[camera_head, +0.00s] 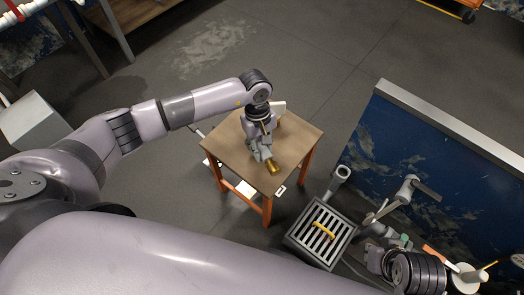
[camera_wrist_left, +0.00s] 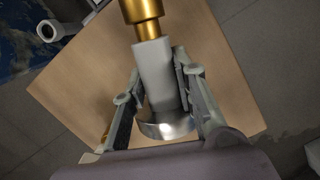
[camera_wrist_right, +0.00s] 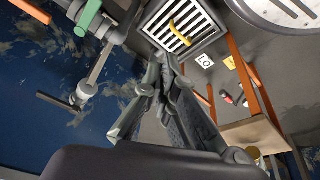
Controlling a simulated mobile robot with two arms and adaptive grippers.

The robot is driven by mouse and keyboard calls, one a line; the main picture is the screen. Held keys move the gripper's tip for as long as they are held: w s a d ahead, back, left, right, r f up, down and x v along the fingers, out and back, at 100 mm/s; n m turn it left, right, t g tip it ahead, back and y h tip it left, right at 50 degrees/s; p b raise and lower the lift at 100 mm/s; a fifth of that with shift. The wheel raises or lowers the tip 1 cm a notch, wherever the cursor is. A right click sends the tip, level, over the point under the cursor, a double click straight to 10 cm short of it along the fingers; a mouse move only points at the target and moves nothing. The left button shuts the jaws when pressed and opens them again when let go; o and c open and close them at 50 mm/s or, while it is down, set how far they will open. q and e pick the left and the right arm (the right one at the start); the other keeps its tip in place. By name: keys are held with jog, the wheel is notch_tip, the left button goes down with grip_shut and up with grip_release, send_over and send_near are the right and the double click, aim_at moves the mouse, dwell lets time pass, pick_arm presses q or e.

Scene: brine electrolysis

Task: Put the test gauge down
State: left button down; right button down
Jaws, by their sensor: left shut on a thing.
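The test gauge has a brass end (camera_head: 273,166) and, in the left wrist view, a grey body (camera_wrist_left: 153,68) with a shiny round metal rim nearer the wrist. My left gripper (camera_head: 263,150) is shut on the grey body, one finger on each side; its fingers also show in the left wrist view (camera_wrist_left: 155,85). The gauge is over the small wooden table (camera_head: 230,145), brass end towards the table's front corner. I cannot tell whether it touches the top. My right gripper (camera_wrist_right: 163,68) looks shut and empty, its fingertips close together, away from the table.
A grey grated box (camera_head: 297,240) with a yellow curved object (camera_head: 324,230) on it stands right of the table. A blue panel with a metal top edge (camera_head: 450,127) and pipework bound the right side. The wooden top around the gauge looks mostly clear.

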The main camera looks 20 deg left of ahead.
pick_arm(q)
jog(key=shift+f, duration=1.05)
pick_arm(e)
jog(key=shift+s+r, duration=0.25)
jog(key=shift+r, duration=0.45)
pick_arm(q)
jog(key=shift+f, duration=0.15)
jog(key=c, duration=1.3)
grip_release()
pick_arm(e)
jog(key=shift+r, duration=0.1)
